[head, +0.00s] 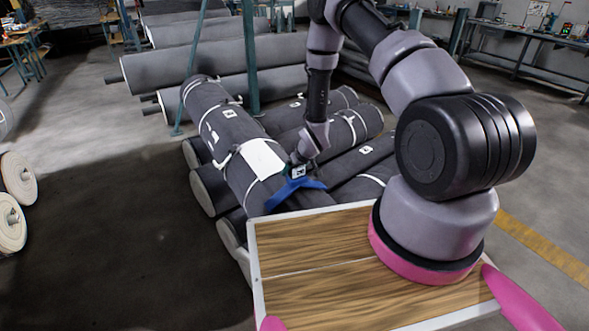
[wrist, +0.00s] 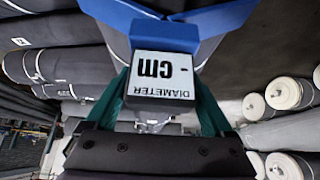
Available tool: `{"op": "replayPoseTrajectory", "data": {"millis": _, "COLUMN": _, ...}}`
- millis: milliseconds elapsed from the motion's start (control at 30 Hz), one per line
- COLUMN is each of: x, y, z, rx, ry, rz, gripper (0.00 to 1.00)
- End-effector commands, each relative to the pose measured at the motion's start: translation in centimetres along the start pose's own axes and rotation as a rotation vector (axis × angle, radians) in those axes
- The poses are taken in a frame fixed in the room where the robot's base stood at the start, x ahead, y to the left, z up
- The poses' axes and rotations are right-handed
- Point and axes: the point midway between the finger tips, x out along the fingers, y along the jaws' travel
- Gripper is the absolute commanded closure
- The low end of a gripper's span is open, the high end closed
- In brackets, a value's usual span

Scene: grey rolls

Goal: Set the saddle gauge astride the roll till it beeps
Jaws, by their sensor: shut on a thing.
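The saddle gauge is a blue saddle (head: 296,190) with a small box and display; it fills the upper middle of the wrist view (wrist: 205,28). Its display (wrist: 163,75) reads "DIAMETER", a dash and "cm", upside down to the camera. My gripper (head: 298,166) is shut on the gauge's box, with green fingers on both sides of it. The dark grey roll (head: 226,125) lies on top of the other rolls, with white bands and a white sheet around it. The blue saddle is over the roll's near part. I cannot tell whether it touches.
Several more grey rolls (head: 350,128) lie below and to the right. Long rolls (head: 225,60) are stacked behind teal posts (head: 250,60). My wood-topped deck is in front.

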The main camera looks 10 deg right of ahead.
Motion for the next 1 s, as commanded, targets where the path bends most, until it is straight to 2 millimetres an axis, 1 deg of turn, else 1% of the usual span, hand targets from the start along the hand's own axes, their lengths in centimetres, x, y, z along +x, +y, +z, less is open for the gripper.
{"op": "replayPoseTrajectory", "data": {"millis": 967, "x": 0.94, "y": 0.0, "z": 0.55, "rx": 0.0, "ry": 0.001, "rz": 0.0, "gripper": 1.0}}
{"op": "replayPoseTrajectory", "data": {"millis": 1000, "x": 0.92, "y": 0.01, "z": 0.53, "rx": 0.0, "ry": 0.001, "rz": 0.0, "gripper": 0.0}}
